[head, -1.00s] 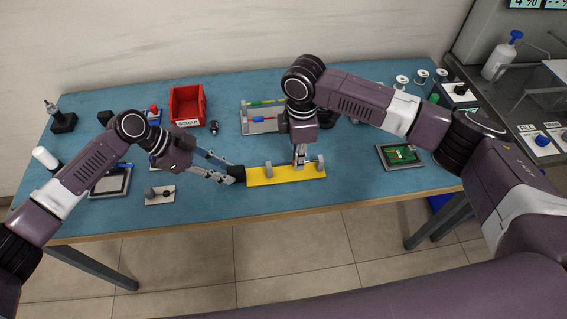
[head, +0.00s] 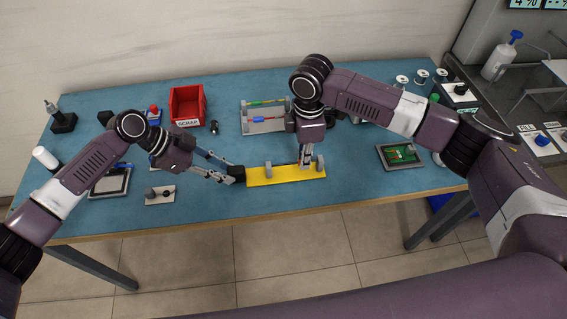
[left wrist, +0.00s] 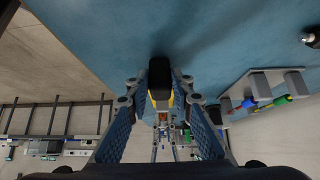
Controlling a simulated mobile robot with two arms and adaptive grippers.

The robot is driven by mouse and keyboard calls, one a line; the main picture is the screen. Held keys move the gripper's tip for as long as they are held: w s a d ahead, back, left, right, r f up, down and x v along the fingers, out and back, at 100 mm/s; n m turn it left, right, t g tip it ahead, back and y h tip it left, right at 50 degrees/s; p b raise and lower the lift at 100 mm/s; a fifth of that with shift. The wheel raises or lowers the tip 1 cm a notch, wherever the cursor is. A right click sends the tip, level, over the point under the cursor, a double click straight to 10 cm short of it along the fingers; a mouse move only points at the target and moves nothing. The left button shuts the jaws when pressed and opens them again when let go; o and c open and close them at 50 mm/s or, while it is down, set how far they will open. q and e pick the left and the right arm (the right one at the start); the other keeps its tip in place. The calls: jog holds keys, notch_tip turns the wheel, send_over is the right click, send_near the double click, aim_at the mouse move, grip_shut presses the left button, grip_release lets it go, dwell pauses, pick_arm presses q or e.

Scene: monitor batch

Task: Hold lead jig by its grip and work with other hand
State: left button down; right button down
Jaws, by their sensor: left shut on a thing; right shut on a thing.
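The lead jig is a yellow bar (head: 285,176) with grey posts, lying near the table's front edge in the head view. Its black grip (head: 237,173) is at the left end. My left gripper (head: 232,175) is shut on this grip; the left wrist view shows the black grip (left wrist: 160,75) between the fingers. My right gripper (head: 306,163) points down over the right part of the jig, by its right post. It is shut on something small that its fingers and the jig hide.
A grey rack with coloured leads (head: 262,118) stands behind the jig. A red scrap bin (head: 187,106) is at the back. A green board in a tray (head: 400,155) lies right of the jig. A small plate with a knob (head: 160,195) lies left.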

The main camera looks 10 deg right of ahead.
jog(key=shift+d, duration=0.3)
jog(key=c, duration=1.9)
grip_release()
notch_tip(320, 180, up, 12)
